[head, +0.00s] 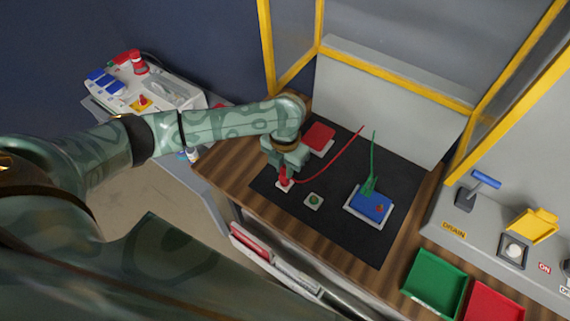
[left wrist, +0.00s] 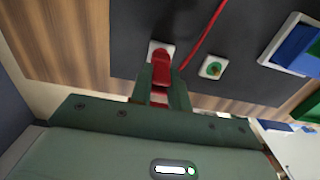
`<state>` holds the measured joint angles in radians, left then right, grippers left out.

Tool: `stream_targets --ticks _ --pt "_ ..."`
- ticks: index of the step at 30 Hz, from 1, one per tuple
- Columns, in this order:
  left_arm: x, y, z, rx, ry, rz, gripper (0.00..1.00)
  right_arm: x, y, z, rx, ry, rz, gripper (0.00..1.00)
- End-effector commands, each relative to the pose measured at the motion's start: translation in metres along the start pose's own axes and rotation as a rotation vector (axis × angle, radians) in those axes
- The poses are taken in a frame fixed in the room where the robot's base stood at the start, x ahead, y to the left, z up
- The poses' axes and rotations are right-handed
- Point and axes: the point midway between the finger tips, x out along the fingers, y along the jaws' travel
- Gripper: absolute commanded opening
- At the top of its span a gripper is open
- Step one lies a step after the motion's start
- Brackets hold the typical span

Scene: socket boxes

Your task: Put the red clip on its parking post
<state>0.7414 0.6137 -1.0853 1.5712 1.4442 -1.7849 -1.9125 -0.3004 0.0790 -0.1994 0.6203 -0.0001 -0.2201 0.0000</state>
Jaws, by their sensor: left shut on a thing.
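The red clip (head: 284,181) is held by my left gripper (head: 286,165), which points down at the near left of the black mat. It shows in the left wrist view (left wrist: 160,61) between the two green fingers. A small white square base (left wrist: 154,46), the parking post's, is right at the clip's tip; the post is hidden by the clip. I cannot tell whether the clip is fully down on it. A red lead (head: 332,164) runs from the clip up to the right. My right gripper is not in view.
A second white base with a green top (head: 313,200) is just to the right. A red box (head: 319,137) lies behind the gripper. Mat between them is clear.

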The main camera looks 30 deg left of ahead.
Motion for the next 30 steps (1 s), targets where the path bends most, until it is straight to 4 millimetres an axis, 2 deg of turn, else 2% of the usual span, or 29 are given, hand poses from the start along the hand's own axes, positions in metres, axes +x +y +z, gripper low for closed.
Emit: stream_targets --ticks 26,27,29,30 --pt "0.0092 -0.0005 -0.0002 0.0 -0.001 0.0 0.0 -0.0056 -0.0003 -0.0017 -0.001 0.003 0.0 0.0" --pt "0.0092 -0.0005 -0.0002 0.0 -0.001 0.0 0.23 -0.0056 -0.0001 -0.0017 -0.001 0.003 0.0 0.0" --pt "0.0091 -0.0005 -0.0002 0.0 -0.001 0.0 0.4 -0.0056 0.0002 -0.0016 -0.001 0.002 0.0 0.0" --pt "0.0091 -0.0005 -0.0002 0.0 -0.001 0.0 0.43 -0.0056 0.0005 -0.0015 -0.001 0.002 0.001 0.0"
